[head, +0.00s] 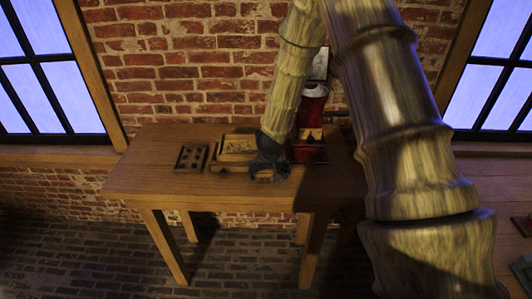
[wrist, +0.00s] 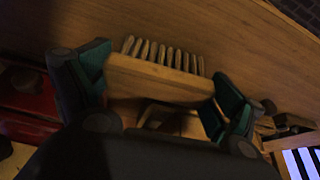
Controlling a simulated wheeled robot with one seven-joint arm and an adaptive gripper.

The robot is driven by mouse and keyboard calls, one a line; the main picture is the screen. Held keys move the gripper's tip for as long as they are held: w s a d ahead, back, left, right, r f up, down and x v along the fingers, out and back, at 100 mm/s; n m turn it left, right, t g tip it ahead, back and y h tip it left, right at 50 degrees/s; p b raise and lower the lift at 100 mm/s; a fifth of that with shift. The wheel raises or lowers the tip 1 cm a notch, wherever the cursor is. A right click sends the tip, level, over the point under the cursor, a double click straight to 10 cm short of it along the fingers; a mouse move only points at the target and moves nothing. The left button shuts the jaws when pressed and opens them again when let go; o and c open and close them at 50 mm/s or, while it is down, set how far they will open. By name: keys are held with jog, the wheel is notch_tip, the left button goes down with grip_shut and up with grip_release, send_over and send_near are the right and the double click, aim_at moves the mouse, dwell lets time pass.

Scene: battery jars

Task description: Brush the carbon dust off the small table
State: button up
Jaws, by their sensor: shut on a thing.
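The small wooden table (head: 130,182) stands against the brick wall in the head view; its bare top also fills the upper wrist view (wrist: 215,28). My gripper (head: 268,170) is low over the table, near its middle. In the wrist view my gripper (wrist: 160,84) has its green-padded fingers on both ends of a wooden brush (wrist: 155,79). Pale bristle tufts stick out from the brush's far side over the tabletop. I cannot tell whether the bristles touch the wood. The brush cannot be made out in the head view. I cannot make out carbon dust clearly in either view.
A dark tray with round holes (head: 190,158) and a shallow wooden tray (head: 237,145) lie left of my gripper. A red open box (head: 309,151) and a red can (head: 313,103) stand right of it. The table's left end is clear.

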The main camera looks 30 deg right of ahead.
jog(key=r+p, duration=0.1)
jog(key=r, duration=0.1)
jog(key=shift+w+r+p, duration=0.2)
jog(key=shift+r+p, duration=0.1)
jog(key=shift+p, duration=0.1)
jog(key=shift+p+v, duration=1.05)
jog(key=shift+v, duration=0.1)
jog(key=shift+w+d+r+p, duration=0.1)
jog(key=shift+w+r+p, duration=0.05)
jog(key=shift+r+p, duration=0.4)
jog(key=shift+w+d+r+p, duration=0.1)
jog(key=shift+w+r+p, duration=0.1)
jog(key=shift+r+p, duration=0.3)
jog(key=shift+s+a+r+p, duration=0.1)
jog(key=shift+r+p, duration=0.35)
jog(key=shift+r, duration=0.25)
jog(key=shift+f, duration=0.1)
